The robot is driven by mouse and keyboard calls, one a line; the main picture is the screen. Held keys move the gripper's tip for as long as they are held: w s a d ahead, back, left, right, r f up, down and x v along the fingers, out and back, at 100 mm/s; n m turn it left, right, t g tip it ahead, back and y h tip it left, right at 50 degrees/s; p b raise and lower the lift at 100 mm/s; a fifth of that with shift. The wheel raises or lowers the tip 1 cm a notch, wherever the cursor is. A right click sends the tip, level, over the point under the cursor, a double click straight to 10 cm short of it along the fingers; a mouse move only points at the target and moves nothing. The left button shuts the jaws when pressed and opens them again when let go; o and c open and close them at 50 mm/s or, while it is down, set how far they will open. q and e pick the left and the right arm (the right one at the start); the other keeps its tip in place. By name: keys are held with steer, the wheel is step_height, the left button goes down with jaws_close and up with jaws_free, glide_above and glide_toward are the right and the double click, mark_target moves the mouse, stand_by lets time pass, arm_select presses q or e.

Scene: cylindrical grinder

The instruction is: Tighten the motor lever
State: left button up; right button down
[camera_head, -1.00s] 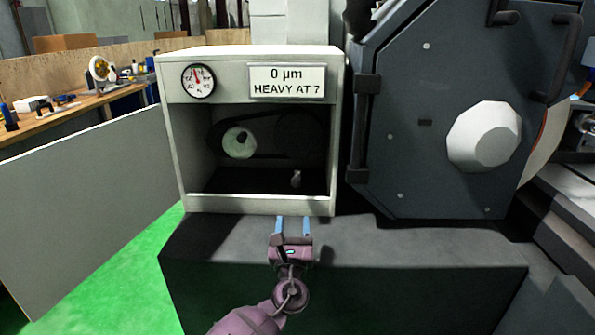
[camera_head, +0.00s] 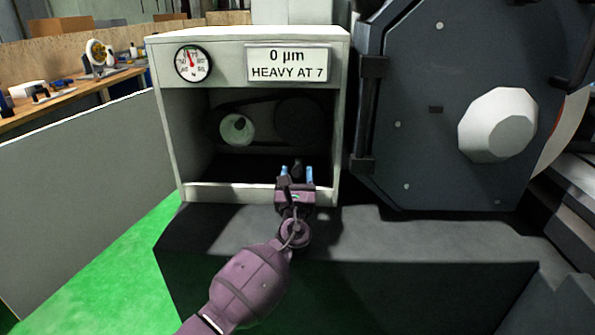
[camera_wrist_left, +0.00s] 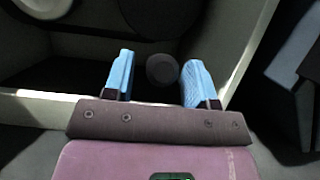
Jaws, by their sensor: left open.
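The motor lever (camera_head: 298,167) is a small dark upright piece with a rounded end, low in the open front of the cabinet (camera_head: 165,120). My left gripper (camera_head: 297,174) reaches in over the cabinet's front lip, open, its two blue fingers pointing inward. In the left wrist view the lever's round grey end (camera_wrist_left: 162,69) shows between the blue fingertips of my left gripper (camera_wrist_left: 157,75), with gaps on both sides, nearer the right finger. The lower part of the lever is hidden. My right gripper is not in view.
Inside the cabinet are a pale pulley (camera_head: 237,130) and a dark pulley (camera_head: 298,120) with a belt. The cabinet has a dial gauge (camera_head: 193,63) and a sign (camera_head: 288,64) reading "0 µm HEAVY AT 7". A large dark housing (camera_head: 430,150) stands close on the right.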

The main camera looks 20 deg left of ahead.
arm_select(q)
steer(key=shift+x, duration=0.95)
jaws_close()
